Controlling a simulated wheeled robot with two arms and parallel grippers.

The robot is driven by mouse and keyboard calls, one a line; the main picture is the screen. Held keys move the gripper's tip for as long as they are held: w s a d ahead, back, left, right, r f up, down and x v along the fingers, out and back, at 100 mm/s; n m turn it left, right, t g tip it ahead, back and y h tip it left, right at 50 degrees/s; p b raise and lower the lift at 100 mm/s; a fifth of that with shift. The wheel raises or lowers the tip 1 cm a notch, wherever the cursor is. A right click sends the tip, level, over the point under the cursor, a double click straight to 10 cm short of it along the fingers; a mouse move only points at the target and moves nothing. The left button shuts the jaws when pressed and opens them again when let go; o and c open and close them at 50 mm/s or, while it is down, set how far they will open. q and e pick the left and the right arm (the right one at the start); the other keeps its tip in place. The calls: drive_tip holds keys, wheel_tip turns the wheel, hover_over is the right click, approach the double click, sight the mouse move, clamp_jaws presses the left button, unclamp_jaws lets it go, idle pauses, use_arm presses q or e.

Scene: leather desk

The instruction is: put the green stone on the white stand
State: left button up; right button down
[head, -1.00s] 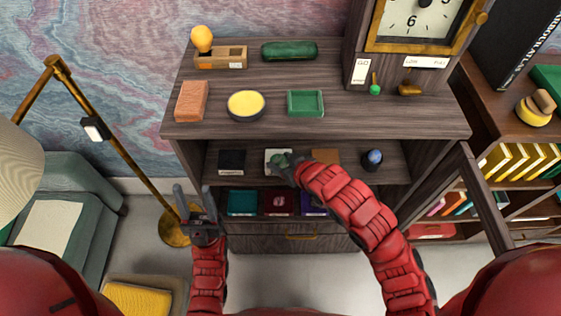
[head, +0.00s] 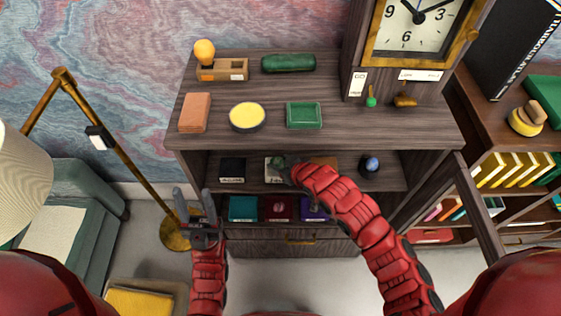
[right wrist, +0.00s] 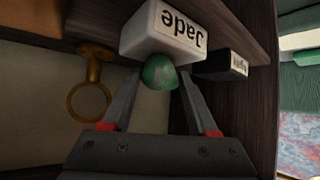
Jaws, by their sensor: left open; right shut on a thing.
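My right gripper (head: 281,163) reaches into the upper shelf opening. In the right wrist view its fingers (right wrist: 158,85) are shut on the rounded green stone (right wrist: 158,72). The stone overlaps the edge of the white stand (right wrist: 163,35), which has a label reading "Jade"; I cannot tell whether they touch. In the head view the white stand (head: 270,176) is partly hidden by the right gripper. My left gripper (head: 197,212) is open and empty, low in front of the cabinet's left side.
A black stand (head: 232,168) is left of the white one; a brown stand (head: 325,162) is right, partly hidden by my arm. A blue stone (head: 371,163) sits further right. Coloured boxes (head: 243,207) fill the shelf below. The shelf board above limits headroom.

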drive_tip(key=shift+c, duration=0.9)
unclamp_jaws()
drive_tip(key=shift+f, duration=0.1)
drive_tip(key=shift+r, duration=0.25)
drive_tip(key=shift+s+d, duration=0.1)
drive_tip(key=shift+s, duration=0.05)
drive_tip(key=p+v, duration=0.2)
drive_tip(key=v, duration=0.9)
drive_tip(key=shift+s+r, duration=0.2)
drive_tip(key=shift+r, duration=0.05)
drive_tip(key=shift+f, duration=0.1)
